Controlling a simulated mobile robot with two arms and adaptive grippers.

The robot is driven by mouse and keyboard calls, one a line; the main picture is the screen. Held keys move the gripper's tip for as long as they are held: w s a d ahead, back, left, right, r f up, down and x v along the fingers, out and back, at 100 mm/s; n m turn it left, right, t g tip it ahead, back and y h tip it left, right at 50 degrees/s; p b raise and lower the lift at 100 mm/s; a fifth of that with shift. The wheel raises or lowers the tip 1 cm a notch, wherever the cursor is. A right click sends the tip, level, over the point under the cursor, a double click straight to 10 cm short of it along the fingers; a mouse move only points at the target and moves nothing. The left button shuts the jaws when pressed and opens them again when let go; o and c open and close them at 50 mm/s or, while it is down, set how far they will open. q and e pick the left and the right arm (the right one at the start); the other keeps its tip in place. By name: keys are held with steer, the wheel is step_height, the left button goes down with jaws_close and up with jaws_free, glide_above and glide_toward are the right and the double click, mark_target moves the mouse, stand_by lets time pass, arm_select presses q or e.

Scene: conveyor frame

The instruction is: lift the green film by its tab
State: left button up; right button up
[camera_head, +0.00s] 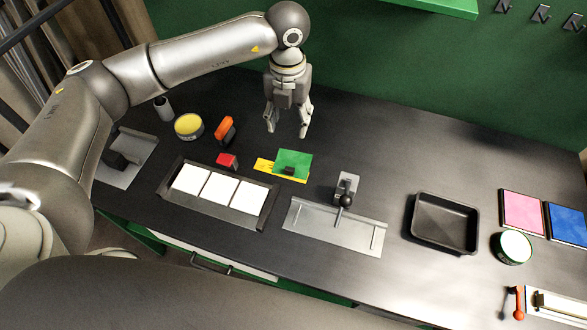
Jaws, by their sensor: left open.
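The green film (294,160) is a small green sheet near the middle of the dark worktop. It lies partly over a yellow piece (265,165), and a small dark block (289,171) shows at its lower edge. I cannot tell which part is its tab. My left gripper (287,131) points down above the worktop, just behind the film in the picture. Its fingers are apart with nothing between them, and it does not touch the film. My right gripper is not in view.
A dark tray with white tiles (263,205) lies in front at left, beside a metal plate (300,232) with a black-knobbed lever (345,199). A red block (227,161), orange tool (225,129) and yellow tin (188,126) stand left. A black tray (414,222) sits right.

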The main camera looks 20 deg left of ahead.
arm_select(q)
step_height(320, 180, down, 9)
steer(key=w+b, duration=0.1)
steer(key=b, duration=0.6)
glide_above(290, 168)
step_height(290, 168, down, 6)
steer(key=shift+f, duration=0.1)
steer(key=shift+f+p, duration=0.45)
steer(key=shift+f, duration=0.2)
step_height(290, 168, down, 4)
steer(key=shift+w+a+f+p, duration=0.1)
steer(key=shift+w+f+p, duration=0.1)
steer(key=shift+p, duration=0.35)
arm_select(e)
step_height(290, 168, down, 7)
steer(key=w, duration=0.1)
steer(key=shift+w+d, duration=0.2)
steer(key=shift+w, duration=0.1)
arm_select(q)
steer(key=c, duration=0.9)
